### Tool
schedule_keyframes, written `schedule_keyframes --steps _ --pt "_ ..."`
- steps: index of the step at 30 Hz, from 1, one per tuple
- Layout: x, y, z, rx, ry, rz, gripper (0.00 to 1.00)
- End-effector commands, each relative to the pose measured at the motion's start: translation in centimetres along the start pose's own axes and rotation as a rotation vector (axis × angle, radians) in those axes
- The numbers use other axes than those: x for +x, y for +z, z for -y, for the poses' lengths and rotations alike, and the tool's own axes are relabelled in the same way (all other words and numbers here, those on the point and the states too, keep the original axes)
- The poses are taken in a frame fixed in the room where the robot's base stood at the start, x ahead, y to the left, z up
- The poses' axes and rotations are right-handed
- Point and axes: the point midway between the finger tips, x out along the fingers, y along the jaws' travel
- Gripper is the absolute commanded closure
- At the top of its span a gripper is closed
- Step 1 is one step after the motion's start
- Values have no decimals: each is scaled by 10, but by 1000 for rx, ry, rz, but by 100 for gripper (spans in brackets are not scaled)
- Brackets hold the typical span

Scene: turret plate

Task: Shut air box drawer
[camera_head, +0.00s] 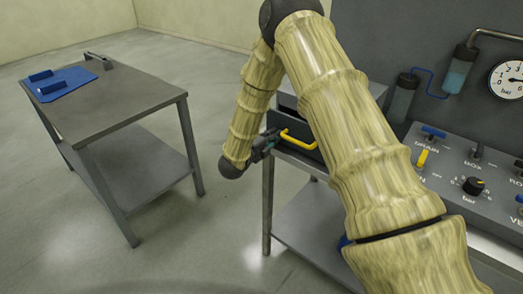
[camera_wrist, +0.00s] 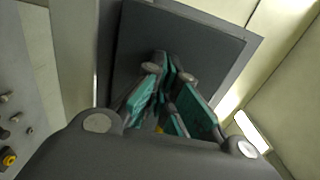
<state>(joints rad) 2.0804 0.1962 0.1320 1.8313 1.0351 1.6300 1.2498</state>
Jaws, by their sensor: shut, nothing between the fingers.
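The air box (camera_head: 287,101) is a dark grey box on the right-hand bench, largely hidden behind my arm. Its dark drawer (camera_head: 308,153) shows on the left side, with a yellow bar handle (camera_head: 298,140). How far the drawer stands out cannot be told, as my arm covers much of it. My gripper (camera_head: 268,145) is just left of the handle, at about its height; whether they touch is unclear. In the wrist view, my gripper (camera_wrist: 166,72) has its teal-padded fingers closed together and empty, in front of a dark panel. A bit of yellow (camera_wrist: 159,129) shows between the finger links.
A control panel (camera_head: 455,185) with knobs and switches stands at right, below a pressure gauge (camera_head: 508,79) and cylinders. A separate grey table (camera_head: 120,105) at left holds a blue mat (camera_head: 62,82). Open floor lies between table and bench.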

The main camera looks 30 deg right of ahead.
Motion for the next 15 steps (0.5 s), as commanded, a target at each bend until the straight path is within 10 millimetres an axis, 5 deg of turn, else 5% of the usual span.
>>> schedule_keyframes --steps 6,15 --pt "39 0 -2 1 0 -2 100" --pt "55 0 1 1 -1 0 100"
